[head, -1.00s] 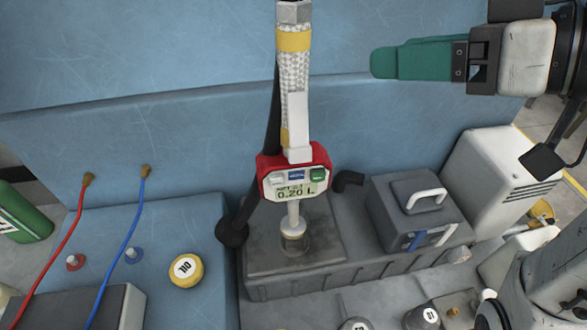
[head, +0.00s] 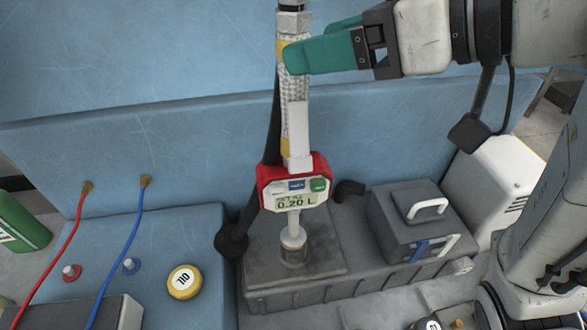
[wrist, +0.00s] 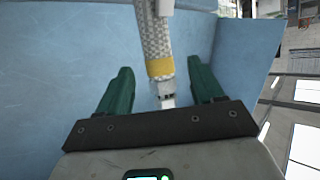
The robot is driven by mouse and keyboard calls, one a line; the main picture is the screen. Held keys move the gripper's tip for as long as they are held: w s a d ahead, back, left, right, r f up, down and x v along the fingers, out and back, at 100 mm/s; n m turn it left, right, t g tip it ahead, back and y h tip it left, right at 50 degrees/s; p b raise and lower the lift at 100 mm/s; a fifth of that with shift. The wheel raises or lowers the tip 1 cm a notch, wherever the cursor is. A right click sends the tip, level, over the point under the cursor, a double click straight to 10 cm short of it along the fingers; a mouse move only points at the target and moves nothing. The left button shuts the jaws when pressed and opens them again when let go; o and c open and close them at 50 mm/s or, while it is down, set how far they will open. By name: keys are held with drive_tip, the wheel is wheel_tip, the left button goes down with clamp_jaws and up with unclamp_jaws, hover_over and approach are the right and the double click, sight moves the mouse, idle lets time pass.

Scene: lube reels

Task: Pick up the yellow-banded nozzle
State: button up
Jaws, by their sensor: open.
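The yellow-banded nozzle (head: 299,136) stands nearly upright, with a white braided upper part, yellow bands and a red meter (head: 292,188) reading 0.20 L. Its lower tip sits in a round holder on a grey block. My gripper (head: 308,42), with green fingers, is open at the height of the upper yellow band. The near finger passes in front of the band and partly hides it. In the wrist view the braided part and yellow band (wrist: 160,68) lie between the two open fingers (wrist: 160,64), with gaps on both sides.
A grey box with a white handle (head: 412,222) stands right of the nozzle. A yellow-rimmed OIL cap (head: 184,282) and red (head: 64,230) and blue (head: 122,250) hoses are on the left. A blue wall (head: 180,125) rises behind. A black hose (head: 270,135) runs behind the nozzle.

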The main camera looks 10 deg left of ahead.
drive_tip(key=x, duration=0.3)
drive_tip(key=shift+w+a, duration=0.15)
clamp_jaws()
idle(0.5)
idle(0.8)
